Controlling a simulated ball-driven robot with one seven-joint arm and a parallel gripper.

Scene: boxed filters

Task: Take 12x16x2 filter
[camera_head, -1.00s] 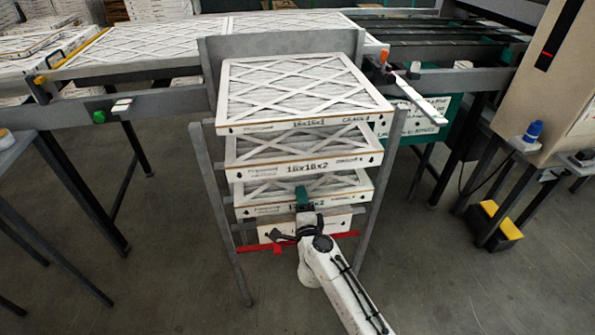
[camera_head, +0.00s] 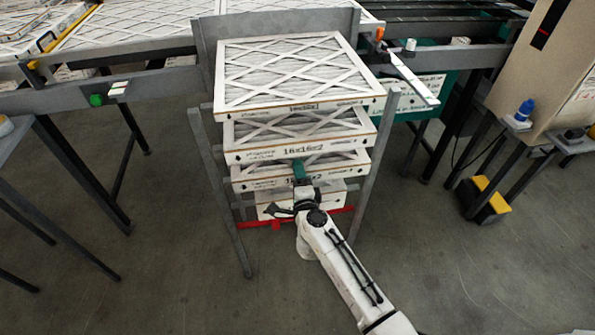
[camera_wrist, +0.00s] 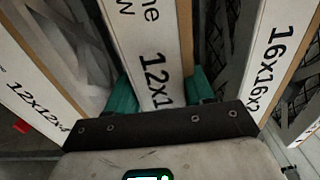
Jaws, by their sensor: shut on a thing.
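The 12x1… filter (camera_wrist: 158,60) has a white frame, and the end of its label is cut off in the wrist view. The green fingers of my gripper (camera_wrist: 161,94) are on both sides of it, shut on its frame edge. In the head view my gripper (camera_head: 300,174) is at the front of the third filter from the top (camera_head: 252,182) in the rack, and hides part of its label. That filter lies flat, still inside the rack.
A 16x16x2 filter (camera_head: 260,153) and a larger filter (camera_head: 290,75) are above. A 12x12x4 filter (camera_wrist: 35,105) is below. Grey rack posts (camera_head: 375,165) stand on both sides, with a red bar (camera_head: 330,212) low in front. The floor in front is open.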

